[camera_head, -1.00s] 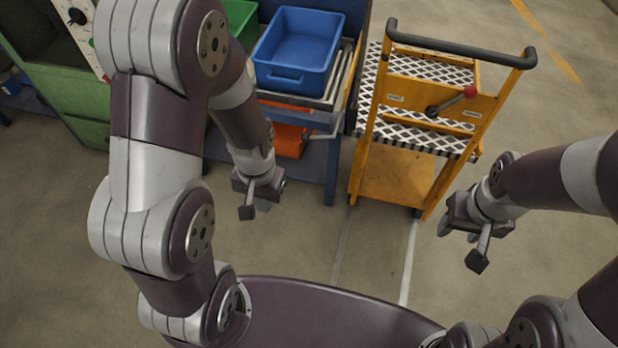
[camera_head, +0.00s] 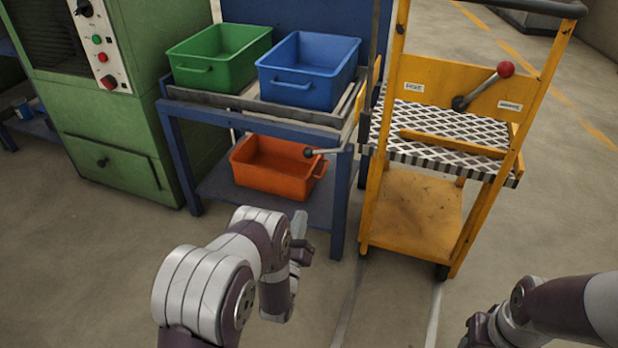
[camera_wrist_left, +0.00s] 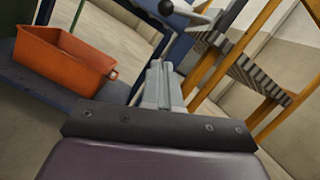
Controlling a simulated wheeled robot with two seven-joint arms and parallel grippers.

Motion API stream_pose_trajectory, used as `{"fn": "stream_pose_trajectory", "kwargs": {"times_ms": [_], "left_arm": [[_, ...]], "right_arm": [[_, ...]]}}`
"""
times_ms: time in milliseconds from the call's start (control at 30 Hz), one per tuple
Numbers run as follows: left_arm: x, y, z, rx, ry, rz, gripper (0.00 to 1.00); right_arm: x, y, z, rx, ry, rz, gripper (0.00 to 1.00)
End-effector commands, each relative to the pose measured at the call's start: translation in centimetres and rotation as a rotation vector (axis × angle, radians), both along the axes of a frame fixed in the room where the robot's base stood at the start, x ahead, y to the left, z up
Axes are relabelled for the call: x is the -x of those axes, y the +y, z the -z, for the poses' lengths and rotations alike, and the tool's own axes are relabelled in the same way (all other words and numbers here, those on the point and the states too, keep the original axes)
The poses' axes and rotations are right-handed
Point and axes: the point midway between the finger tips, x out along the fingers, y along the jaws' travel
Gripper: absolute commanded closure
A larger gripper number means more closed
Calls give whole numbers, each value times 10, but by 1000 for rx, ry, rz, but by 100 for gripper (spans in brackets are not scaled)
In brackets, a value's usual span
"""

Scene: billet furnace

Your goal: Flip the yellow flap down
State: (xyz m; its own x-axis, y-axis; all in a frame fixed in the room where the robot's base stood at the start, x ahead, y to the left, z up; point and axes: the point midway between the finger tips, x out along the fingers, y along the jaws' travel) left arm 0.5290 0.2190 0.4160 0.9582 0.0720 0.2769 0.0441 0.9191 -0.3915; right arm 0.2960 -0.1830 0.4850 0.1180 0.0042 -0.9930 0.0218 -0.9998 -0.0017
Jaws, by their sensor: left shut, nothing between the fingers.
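A narrow upright yellow piece (camera_head: 362,100), which may be the yellow flap, shows at the right end of the blue table, beside the cart. My left gripper (camera_head: 301,226) is low in front of the table, apart from the flap and lever. In the left wrist view its fingers (camera_wrist_left: 163,72) are shut and empty. My right gripper (camera_head: 480,330) is at the bottom edge, fingers cut off.
The blue table (camera_head: 262,112) bears a green bin (camera_head: 215,65) and a blue bin (camera_head: 305,85); an orange bin (camera_head: 262,178) sits on its lower shelf. The yellow cart (camera_head: 410,210) with a red-knobbed lever (camera_head: 485,88) stands right. A green machine (camera_head: 115,130) stands left. Open floor lies in front.

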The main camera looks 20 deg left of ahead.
Motion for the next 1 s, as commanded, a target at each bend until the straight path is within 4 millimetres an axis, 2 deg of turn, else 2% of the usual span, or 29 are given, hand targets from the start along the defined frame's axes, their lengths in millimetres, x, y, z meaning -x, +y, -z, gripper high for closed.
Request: {"fn": "stream_pose_trajectory", "kwargs": {"times_ms": [367,467,567,867,1000], "left_arm": [[-1,0,0,-43,3,-12,100],[-7,0,0,-42,2,-12,100],[-20,1,-3,-43,-1,-12,100],[-83,6,-18,-42,0,-11,100],[-103,11,-34,-42,-1,-13,100]], "right_arm": [[0,0,1,0,1,0,52],[0,0,5,0,1,0,52],[0,0,14,0,1,0,52],[0,0,48,0,1,0,52],[0,0,60,0,1,0,52]]}}
